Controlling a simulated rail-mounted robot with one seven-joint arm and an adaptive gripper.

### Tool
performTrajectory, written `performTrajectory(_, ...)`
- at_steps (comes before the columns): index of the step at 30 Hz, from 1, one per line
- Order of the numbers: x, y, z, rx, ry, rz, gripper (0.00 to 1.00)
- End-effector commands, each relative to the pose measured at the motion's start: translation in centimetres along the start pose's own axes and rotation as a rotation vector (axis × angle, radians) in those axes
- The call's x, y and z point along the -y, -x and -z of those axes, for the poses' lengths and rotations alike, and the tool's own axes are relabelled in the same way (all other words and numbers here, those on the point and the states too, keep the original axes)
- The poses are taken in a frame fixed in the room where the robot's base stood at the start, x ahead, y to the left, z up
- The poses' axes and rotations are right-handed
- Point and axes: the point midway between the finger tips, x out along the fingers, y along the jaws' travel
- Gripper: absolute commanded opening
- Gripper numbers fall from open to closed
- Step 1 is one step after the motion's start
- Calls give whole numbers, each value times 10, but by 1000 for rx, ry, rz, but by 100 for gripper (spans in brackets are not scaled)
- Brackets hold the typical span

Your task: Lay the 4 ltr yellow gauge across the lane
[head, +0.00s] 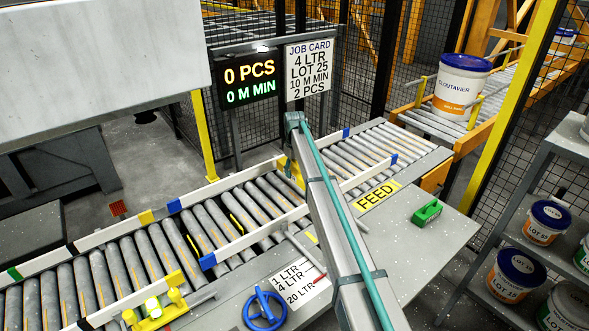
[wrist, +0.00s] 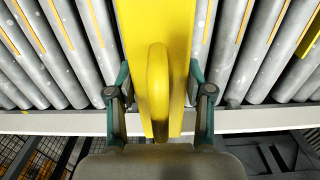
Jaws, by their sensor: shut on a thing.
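My gripper (wrist: 158,85) is shut on the yellow gauge (wrist: 155,22), with a finger on each side of its rounded handle. In the wrist view the gauge's flat plate lies over the grey rollers, and its near end is over the pale side rail. I cannot tell whether it touches them. In the head view my arm reaches over the roller lane (head: 205,225), and only small yellow parts of the gauge (head: 283,162) show beside it. The gripper itself is mostly hidden there. A job card (head: 308,68) reads 4 LTR, LOT 25, 2 PCS.
Pale guide rails (head: 255,240) with coloured marks flank the lane. A side table bears a green block (head: 427,212), a blue handwheel (head: 265,310) and a size plate (head: 293,284). A yellow fixture (head: 155,310) stands at lower left. A white pail (head: 461,88) stands at the feed end.

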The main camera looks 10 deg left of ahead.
Motion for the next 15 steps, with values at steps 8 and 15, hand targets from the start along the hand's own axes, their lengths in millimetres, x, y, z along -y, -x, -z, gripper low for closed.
performTrajectory(8, 0, -33, 0, 0, 1, 0, 7)
performTrajectory(15, 0, -56, 0, 0, 1, 0, 7)
